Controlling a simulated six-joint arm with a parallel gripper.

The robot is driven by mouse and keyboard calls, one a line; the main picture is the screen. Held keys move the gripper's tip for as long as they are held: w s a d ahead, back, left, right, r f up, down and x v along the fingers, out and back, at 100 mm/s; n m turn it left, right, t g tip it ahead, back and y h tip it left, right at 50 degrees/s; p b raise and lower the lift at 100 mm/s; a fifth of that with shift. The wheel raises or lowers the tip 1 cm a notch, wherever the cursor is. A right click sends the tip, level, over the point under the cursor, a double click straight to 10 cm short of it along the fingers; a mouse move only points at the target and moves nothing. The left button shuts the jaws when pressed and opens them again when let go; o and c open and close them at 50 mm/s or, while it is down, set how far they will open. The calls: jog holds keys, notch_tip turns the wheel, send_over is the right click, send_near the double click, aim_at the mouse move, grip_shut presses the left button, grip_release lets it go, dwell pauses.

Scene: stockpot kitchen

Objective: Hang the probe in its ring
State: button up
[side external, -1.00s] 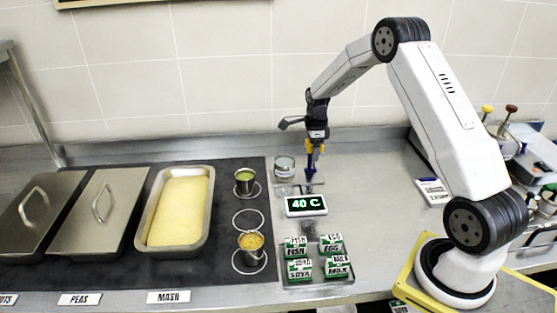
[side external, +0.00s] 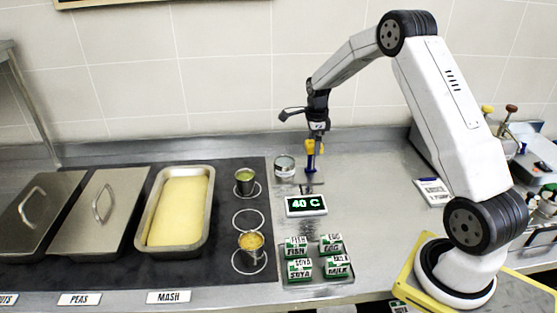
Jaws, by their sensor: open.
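My gripper (side external: 315,147) points down at the back of the counter, with its yellow fingertips apart. A slim blue upright piece (side external: 311,163), which looks like the probe or its holder, stands directly below and between the fingertips. It rises from a small grey plate (side external: 314,180). The ring is too small to make out here, so I cannot tell whether the probe sits in it. The display (side external: 306,205) in front reads 40 C.
A round tin (side external: 284,167) stands close to the left of the blue piece. Labelled cartons (side external: 299,270) sit in a tray at the front.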

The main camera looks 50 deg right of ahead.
jog(key=shift+r, duration=2.55)
jog(key=shift+a+n, duration=0.4)
jog(key=shift+a, duration=0.15)
jog(key=s+a+n+t, duration=0.1)
jog(key=s+a+n, duration=0.8)
jog(key=a+n, duration=0.3)
jog(key=s+a+f+n+t, duration=0.1)
jog(key=s+a+n, duration=0.7)
jog(key=a+n, duration=0.4)
jog(key=shift+s+n+t, duration=0.3)
jog(key=shift+s+n, duration=0.1)
jog(key=shift+n, duration=0.7)
